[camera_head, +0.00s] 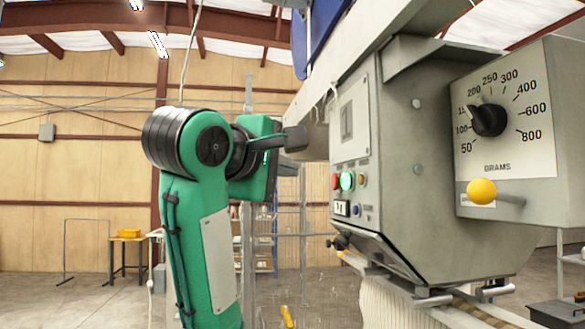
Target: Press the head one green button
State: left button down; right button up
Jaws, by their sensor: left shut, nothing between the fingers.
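The green button (347,181) is round and lit, on the side panel of the grey filling machine (400,150). A red button (335,182) sits just left of it and a small orange one (361,179) just right. My left arm is green and rises from below. My left gripper (296,139) is shut and empty, pointing right toward the machine. In the picture it is above and left of the green button, apart from it. The depth between them is hard to judge. My right gripper is not in view.
A dial plate (505,125) marked in grams, with a black knob, is on the machine's right face. A yellow ball knob (481,191) sticks out below it. Wire shelving (265,240) and a small table (127,240) stand behind. Open floor lies at the left.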

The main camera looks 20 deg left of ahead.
aim_at(346, 181)
pick_arm(q)
jog(key=w+d+f+p, duration=0.1)
jog(key=w+d+p, duration=0.3)
jog(key=w, duration=0.7)
jog(key=shift+f+p, duration=0.15)
jog(key=shift+p, duration=0.2)
jog(key=shift+d, duration=0.2)
